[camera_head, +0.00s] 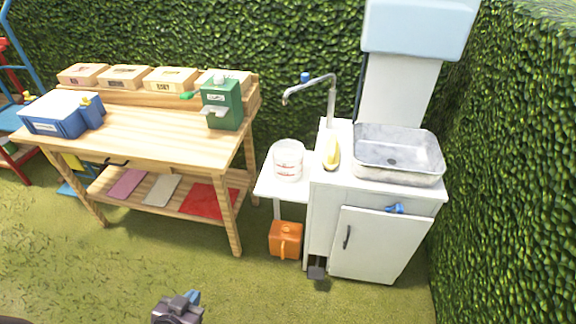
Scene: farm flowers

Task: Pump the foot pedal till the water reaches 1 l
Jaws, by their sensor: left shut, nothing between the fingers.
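The dark foot pedal (317,272) sticks out low at the front left foot of the white sink cabinet (385,243), just above the grass. A clear container (288,161) with red marks stands on the white side shelf left of the sink. The grey tap (313,88) arches above it, its spout end over the container. I cannot tell the water level in the container. My left gripper (180,305) is at the bottom edge of the view, shut and empty, well left of the pedal and apart from it. My right gripper is not in view.
An orange can (285,240) stands under the side shelf, left of the pedal. A wooden workbench (150,139) with boxes and a green dispenser (222,104) stands at left. A hedge (510,170) closes the right side. The grass (120,270) in front is clear.

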